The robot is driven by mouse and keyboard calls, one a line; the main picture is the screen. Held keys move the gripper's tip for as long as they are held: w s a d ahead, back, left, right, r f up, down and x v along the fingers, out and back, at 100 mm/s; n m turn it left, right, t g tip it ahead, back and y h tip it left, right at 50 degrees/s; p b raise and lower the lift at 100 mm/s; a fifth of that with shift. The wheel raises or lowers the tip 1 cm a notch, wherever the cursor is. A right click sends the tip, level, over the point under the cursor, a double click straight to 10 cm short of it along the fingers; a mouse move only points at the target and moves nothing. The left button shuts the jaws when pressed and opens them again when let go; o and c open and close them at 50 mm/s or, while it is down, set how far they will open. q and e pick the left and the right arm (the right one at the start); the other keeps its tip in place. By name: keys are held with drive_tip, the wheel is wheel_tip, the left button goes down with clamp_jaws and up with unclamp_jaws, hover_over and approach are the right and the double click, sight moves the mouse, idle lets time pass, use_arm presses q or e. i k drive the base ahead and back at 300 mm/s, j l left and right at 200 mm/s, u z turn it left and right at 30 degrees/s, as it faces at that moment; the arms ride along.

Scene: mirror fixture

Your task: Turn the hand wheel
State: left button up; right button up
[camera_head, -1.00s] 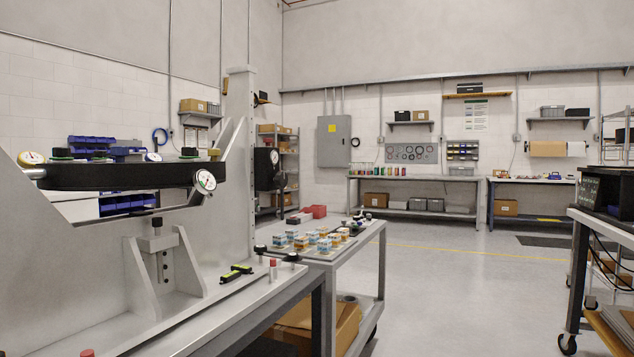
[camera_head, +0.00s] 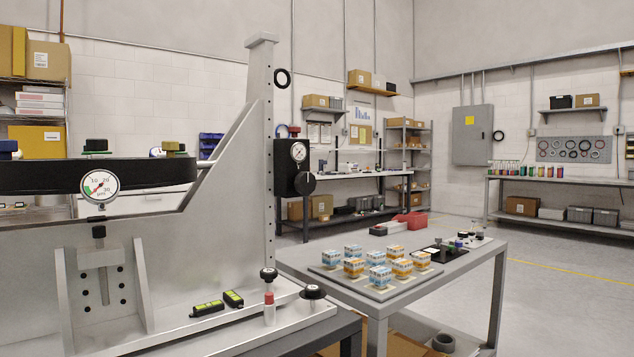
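The grey mirror fixture (camera_head: 215,235) fills the left of the head view. A black bar (camera_head: 155,175) with a round dial gauge (camera_head: 100,187) runs across it. On the right side of its upright post is a black box (camera_head: 287,170) with a second gauge (camera_head: 298,151) and a round black knob (camera_head: 304,183), which may be the hand wheel. Two black-topped knobs (camera_head: 268,274) (camera_head: 312,291) stand at the fixture's front right corner. I cannot tell for certain which part is the hand wheel. Neither gripper shows.
Two small yellow-and-black levels (camera_head: 233,298) and a red-topped pin (camera_head: 269,308) are on the fixture base. A grey cart (camera_head: 455,277) with a tray of several small boxes (camera_head: 378,275) stands close on the right. Open floor (camera_head: 560,290) lies beyond it.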

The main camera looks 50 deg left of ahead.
sight(305, 182)
drive_tip(key=i+u, duration=0.15)
drive_tip(key=i, duration=0.7)
drive_tip(key=i+l+u, duration=0.1)
drive_tip(key=i, duration=0.75)
drive_tip(key=i+u, duration=0.35)
drive_tip(key=i+l+u, duration=0.1)
drive_tip(key=i+u, duration=0.25)
drive_tip(key=i+l+u, duration=0.2)
drive_tip(key=u, duration=0.15)
drive_tip(key=i+u, duration=0.1)
drive_tip(key=u, duration=1.75)
